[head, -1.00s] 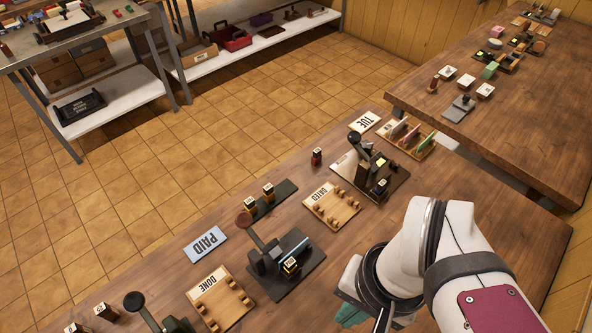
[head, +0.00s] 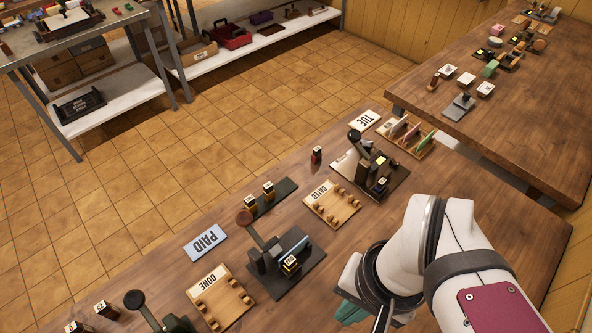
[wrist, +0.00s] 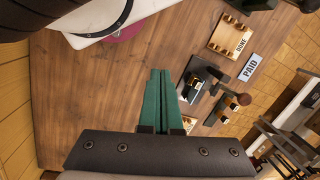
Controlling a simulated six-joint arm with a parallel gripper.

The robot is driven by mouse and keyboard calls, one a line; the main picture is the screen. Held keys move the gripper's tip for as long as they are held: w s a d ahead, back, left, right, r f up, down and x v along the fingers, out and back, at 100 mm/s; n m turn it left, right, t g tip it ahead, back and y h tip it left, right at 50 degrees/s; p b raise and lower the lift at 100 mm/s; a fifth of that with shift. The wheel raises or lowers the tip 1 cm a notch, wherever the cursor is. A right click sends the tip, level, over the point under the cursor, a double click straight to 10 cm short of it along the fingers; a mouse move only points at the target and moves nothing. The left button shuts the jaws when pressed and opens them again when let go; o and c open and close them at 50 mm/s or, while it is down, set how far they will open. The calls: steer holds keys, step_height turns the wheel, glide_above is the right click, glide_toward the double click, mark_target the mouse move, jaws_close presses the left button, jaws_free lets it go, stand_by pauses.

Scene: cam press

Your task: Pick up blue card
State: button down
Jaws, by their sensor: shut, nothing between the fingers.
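A thin blue-grey card-like piece (head: 296,246) stands in the middle dark press (head: 268,262), behind a small black and yellow stamp block (head: 290,262). It also shows in the wrist view (wrist: 205,73), partly hidden by the press. A flat light-blue plate marked PAID (head: 206,242) lies to the left of that press, and in the wrist view (wrist: 250,67). My gripper (wrist: 160,72) has green fingers closed together and empty, above bare table, apart from the press. In the head view its fingers (head: 350,311) are partly hidden by my wrist.
A second press (head: 368,165) and a rack of coloured cards (head: 405,136) stand farther back. Bare table (head: 320,290) lies between the middle press and my arm.

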steer(key=c, duration=1)
jaws_free()
steer(key=shift+o, duration=0.2)
steer(key=m+h, duration=0.2)
steer(key=m, duration=0.1)
glide_above(301, 242)
steer(key=f, duration=0.5)
steer(key=shift+w+d, duration=0.15)
steer(key=shift+w, duration=0.25)
steer(key=f, duration=1.5)
steer(key=shift+s+f, duration=0.15)
steer(key=shift+s, duration=0.2)
steer(key=shift+c, duration=0.3)
